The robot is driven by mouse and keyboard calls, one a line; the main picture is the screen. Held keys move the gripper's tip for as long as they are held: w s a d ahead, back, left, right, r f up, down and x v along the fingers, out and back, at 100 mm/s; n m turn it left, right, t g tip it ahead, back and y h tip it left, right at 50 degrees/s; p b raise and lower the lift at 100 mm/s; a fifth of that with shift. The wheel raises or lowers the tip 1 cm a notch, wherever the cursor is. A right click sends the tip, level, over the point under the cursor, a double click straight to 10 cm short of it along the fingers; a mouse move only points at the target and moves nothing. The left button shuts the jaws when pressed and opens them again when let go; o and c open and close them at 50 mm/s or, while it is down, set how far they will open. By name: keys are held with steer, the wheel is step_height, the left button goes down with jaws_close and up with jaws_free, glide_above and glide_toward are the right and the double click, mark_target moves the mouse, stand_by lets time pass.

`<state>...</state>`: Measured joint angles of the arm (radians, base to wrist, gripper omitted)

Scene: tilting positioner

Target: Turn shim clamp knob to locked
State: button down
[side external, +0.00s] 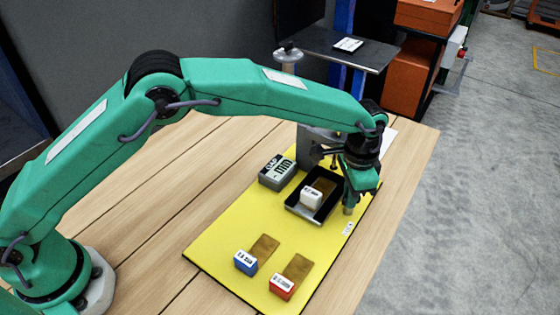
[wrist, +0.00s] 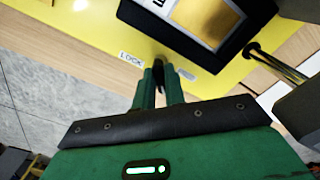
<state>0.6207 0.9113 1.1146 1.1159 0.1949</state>
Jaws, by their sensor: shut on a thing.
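My gripper (side external: 348,208) points down at the right edge of the yellow board (side external: 225,245), beside the black tray. In the wrist view, my gripper (wrist: 160,76) is shut on a small dark piece, the shim clamp knob (wrist: 159,68). The fingers hide most of the knob, so its exact angle cannot be told. A white label reading LOCK (wrist: 131,57) lies on the board left of the fingertips. A second, greyer label (wrist: 186,70) lies to their right, its words unreadable.
The black tray (side external: 326,213) holds a white-labelled block (side external: 311,196) and a brass shim. A grey readout box (side external: 278,171) stands left of it. Blue (side external: 246,263) and red (side external: 283,288) blocks with brass plates sit at the front. A metal shelf (side external: 375,54) stands behind.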

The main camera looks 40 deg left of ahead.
steer(key=m, duration=0.4)
steer(key=shift+w+m, duration=0.1)
steer(key=shift+m, duration=0.2)
steer(key=m, duration=0.4)
steer(key=shift+w+r, duration=0.1)
steer(key=c, duration=1.5)
jaws_free()
steer(key=shift+o, duration=0.2)
steer(key=shift+r, duration=0.1)
steer(key=shift+r, duration=3.8)
